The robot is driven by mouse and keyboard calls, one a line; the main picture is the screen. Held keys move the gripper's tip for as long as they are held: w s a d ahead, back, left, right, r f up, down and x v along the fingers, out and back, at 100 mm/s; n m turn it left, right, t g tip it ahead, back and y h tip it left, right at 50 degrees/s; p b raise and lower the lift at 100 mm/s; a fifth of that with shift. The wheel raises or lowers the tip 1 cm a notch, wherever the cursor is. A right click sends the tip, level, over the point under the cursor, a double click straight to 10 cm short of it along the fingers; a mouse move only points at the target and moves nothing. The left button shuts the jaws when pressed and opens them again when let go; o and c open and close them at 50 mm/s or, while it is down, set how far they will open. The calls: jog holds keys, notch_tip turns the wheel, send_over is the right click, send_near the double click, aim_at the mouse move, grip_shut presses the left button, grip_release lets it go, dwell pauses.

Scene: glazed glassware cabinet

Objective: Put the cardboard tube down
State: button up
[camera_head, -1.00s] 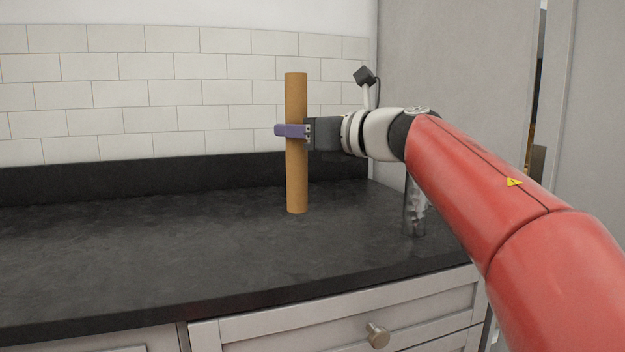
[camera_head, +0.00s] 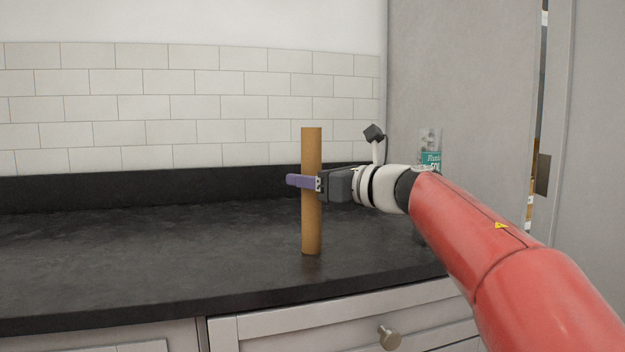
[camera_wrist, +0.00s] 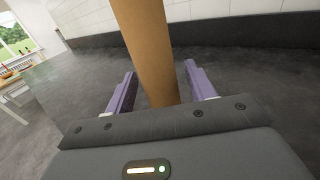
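The cardboard tube (camera_head: 312,225) is a tall, plain brown cylinder. It is upright, and its lower end appears to rest on the dark countertop (camera_head: 150,255). My gripper (camera_head: 303,182) comes in from the right, level, a little above the tube's mid-height. In the wrist view the tube (camera_wrist: 150,45) passes between the two purple fingers (camera_wrist: 160,85). A narrow gap shows on each side of it, so the fingers look open around the tube. The gripper's body hides the tube's foot in the wrist view.
A tiled wall (camera_head: 200,110) backs the counter, and a grey panel (camera_head: 460,80) rises at the right. The counter left of the tube is clear.

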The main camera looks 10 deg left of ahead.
jog(key=shift+d, duration=0.1)
jog(key=b+v, duration=0.2)
jog(key=v, duration=1)
